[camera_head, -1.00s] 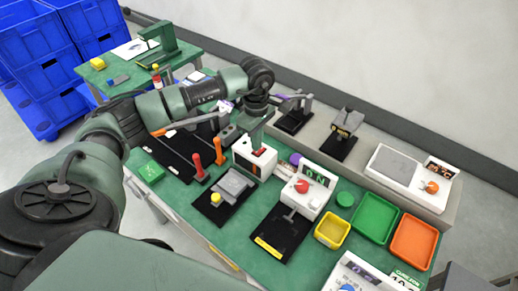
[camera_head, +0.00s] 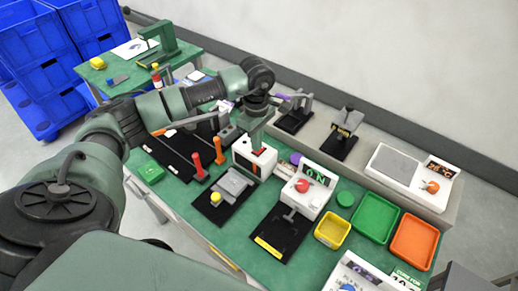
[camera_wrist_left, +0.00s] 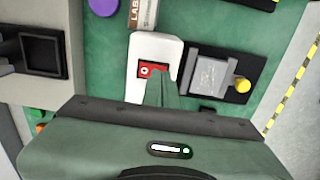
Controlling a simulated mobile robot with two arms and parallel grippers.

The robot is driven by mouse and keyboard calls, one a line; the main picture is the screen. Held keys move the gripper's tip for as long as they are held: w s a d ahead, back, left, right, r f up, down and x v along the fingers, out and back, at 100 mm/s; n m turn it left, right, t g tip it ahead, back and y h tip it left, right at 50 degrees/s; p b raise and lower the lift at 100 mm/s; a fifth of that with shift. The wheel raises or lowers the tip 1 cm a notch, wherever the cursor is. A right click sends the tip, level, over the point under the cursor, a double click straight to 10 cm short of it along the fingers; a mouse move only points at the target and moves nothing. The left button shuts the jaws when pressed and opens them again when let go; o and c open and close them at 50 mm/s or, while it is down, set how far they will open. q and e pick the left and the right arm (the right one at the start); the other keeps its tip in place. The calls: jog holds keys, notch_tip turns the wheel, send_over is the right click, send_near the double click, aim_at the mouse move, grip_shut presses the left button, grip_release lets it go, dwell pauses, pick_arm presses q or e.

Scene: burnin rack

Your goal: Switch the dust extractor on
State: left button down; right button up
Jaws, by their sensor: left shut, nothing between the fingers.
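A white box with a red rocker switch (camera_head: 245,152) stands on the green bench, in the middle of the head view. It also shows in the left wrist view (camera_wrist_left: 168,50), with a white mark on the red switch. I cannot read a label that names it the dust extractor. My left gripper (camera_head: 258,148) points down at the switch, shut and empty. In the left wrist view its fingertips (camera_wrist_left: 158,82) overlap the lower part of the switch. I cannot tell whether they touch it. The fingers hide part of the switch. My right gripper is not in view.
Right of the box, a white unit with a red knob (camera_head: 302,185) has a green-lit display. A clamp fixture (camera_head: 230,187) and red and orange upright handles stand close on the left. Yellow, green (camera_head: 375,218) and orange trays lie at the right.

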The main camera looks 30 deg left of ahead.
pick_arm(q)
jog(key=shift+f+b, duration=0.55)
jog(key=shift+f, duration=0.15)
jog(key=shift+r, duration=0.1)
jog(key=shift+r+p, duration=1.9)
jog(key=shift+r, duration=1.6)
jog(key=shift+s+f, duration=0.1)
jog(key=shift+f, duration=0.05)
